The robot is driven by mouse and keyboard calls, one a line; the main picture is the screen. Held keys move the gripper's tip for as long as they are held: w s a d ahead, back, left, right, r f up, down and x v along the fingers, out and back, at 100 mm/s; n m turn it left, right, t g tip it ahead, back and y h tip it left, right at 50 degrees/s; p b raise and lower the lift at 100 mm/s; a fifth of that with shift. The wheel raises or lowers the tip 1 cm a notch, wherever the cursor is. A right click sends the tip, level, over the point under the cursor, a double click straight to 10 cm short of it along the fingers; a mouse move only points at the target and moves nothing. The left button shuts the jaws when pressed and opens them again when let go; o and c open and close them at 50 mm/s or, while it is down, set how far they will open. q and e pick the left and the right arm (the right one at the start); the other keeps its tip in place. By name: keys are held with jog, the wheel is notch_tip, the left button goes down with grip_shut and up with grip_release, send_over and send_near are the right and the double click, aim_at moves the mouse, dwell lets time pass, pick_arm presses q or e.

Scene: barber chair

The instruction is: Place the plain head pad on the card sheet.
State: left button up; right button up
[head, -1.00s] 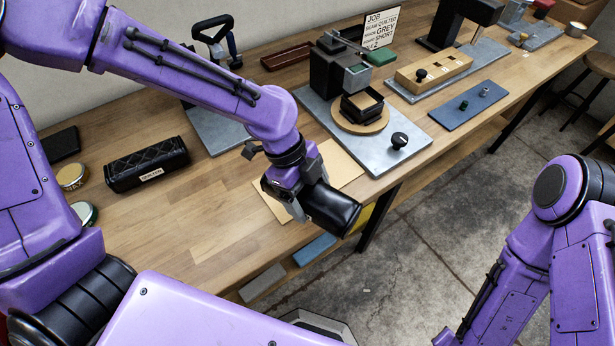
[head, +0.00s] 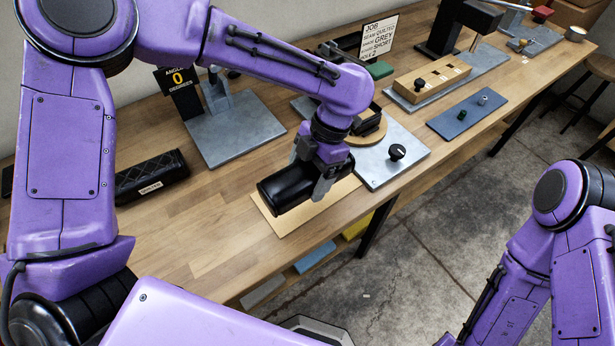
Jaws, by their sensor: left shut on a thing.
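The plain head pad (head: 286,190) is a smooth black roll. My left gripper (head: 318,180) is shut on it, with the fingers around its right part. The pad is over the tan card sheet (head: 322,208) near the table's front edge, and it hides much of the sheet. I cannot tell whether the pad touches the sheet. My right arm shows at the right, but its gripper is out of view.
A black quilted pad (head: 152,178) with a label lies at the left. A grey metal plate with a black knob (head: 397,152) is just right of the sheet. A grey-based angle stand (head: 235,135) stands behind. Bare table is at front left (head: 215,235).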

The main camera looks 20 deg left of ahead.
pick_arm(q)
jog(key=w+f, duration=0.1)
jog(key=f, duration=0.1)
jog(key=w+a+f, duration=0.1)
jog(key=w+f, duration=0.2)
jog(key=shift+w+a+f+p, duration=0.1)
jog(key=shift+a+f+p, duration=0.1)
jog(key=shift+f+p, duration=0.15)
notch_tip(320, 180, down, 3)
jog(key=shift+r, duration=0.1)
jog(key=o, duration=1.1)
jog(key=b+v, duration=0.1)
jog(key=v, duration=1)
jog(key=shift+b, duration=0.35)
jog(key=shift+d+r, duration=0.1)
jog(key=shift+r, duration=0.35)
